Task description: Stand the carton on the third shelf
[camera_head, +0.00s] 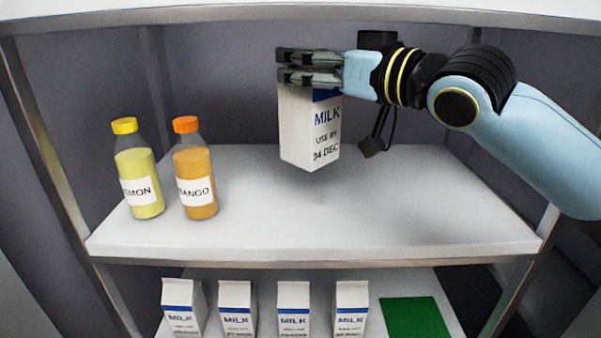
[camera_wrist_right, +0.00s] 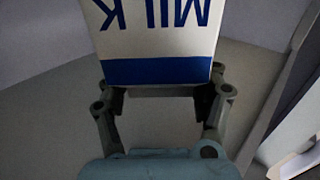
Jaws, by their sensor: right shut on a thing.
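A white milk carton (camera_head: 311,130) with a blue band and printed text hangs upright in my right gripper (camera_head: 290,67). The gripper is shut on the carton's upper part, and the fingers come in level from the right. The carton's bottom is above the shelf (camera_head: 390,220), with a soft shadow below it. In the right wrist view the carton (camera_wrist_right: 155,40) sits between the two fingers (camera_wrist_right: 160,90), its blue band nearest the palm. My left gripper is not in view.
A lemon bottle (camera_head: 139,170) and a mango bottle (camera_head: 195,170) stand on the left of the same shelf. Several milk cartons (camera_head: 236,306) and a green mat (camera_head: 413,318) are on the shelf below. The middle and right of the upper shelf are clear.

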